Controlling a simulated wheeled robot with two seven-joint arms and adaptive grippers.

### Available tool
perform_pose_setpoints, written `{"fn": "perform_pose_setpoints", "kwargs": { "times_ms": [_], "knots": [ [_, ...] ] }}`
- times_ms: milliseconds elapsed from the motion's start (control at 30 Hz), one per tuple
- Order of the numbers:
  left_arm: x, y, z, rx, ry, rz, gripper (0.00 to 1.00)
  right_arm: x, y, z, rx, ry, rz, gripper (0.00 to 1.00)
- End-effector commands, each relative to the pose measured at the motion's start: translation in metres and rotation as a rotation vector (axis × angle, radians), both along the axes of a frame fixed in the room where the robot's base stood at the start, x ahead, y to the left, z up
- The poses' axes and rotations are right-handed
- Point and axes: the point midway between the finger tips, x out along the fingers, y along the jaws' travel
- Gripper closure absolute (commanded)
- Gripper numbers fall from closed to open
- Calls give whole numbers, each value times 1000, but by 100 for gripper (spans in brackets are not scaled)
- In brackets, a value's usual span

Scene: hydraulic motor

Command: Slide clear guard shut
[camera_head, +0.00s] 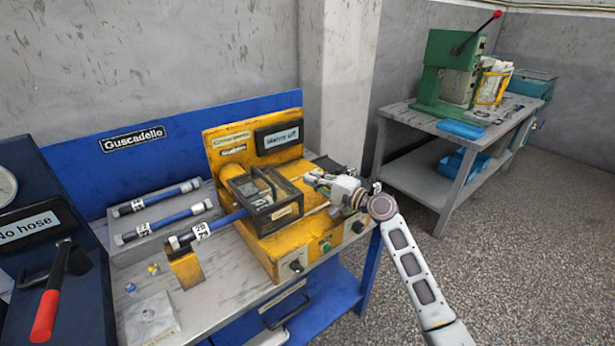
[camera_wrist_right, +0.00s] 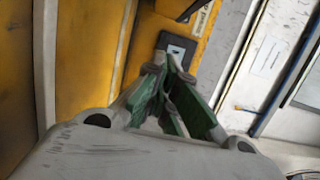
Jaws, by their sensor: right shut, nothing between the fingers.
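The clear guard (camera_head: 278,214) is a dark-framed box with a see-through top, sitting on the yellow machine (camera_head: 300,243). A blue hose (camera_head: 213,228) with a white label runs into its left side. My right gripper (camera_head: 312,180) is just right of the guard, its fingers pointing left toward it. In the right wrist view the gripper's green-padded fingers (camera_wrist_right: 172,62) come together at the tips with nothing between them. I cannot tell whether the tips touch the guard frame. My left gripper is not in view.
Two more blue hoses (camera_head: 160,198) lie on a grey rack at the left. A red-handled tool (camera_head: 45,312) is at the front left. A workbench (camera_head: 405,108) with a green press (camera_head: 448,75) stands at the back right. The floor between is free.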

Motion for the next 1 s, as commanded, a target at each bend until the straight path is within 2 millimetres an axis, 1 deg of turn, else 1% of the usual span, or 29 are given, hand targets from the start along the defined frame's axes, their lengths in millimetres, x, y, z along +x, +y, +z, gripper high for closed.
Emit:
{"fn": "perform_pose_setpoints", "kwargs": {
  "times_ms": [200, 433, 567, 733, 867, 933, 1000],
  "knots": [
    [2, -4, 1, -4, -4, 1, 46, -19, -21, -1, -2, 1, 0, 100],
    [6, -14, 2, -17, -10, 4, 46, -31, -36, 0, -1, 1, 0, 100],
    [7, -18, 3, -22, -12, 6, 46, -34, -40, 0, -1, 1, 0, 100],
    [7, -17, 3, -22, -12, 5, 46, -35, -40, 0, 1, 1, 1, 100],
    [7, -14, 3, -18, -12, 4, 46, -34, -40, 0, 0, 0, 1, 100],
    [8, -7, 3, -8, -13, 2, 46, -34, -40, 0, 0, 0, 1, 100],
    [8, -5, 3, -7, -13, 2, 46, -34, -40, 0, 0, 0, 1, 100]
  ]
}}
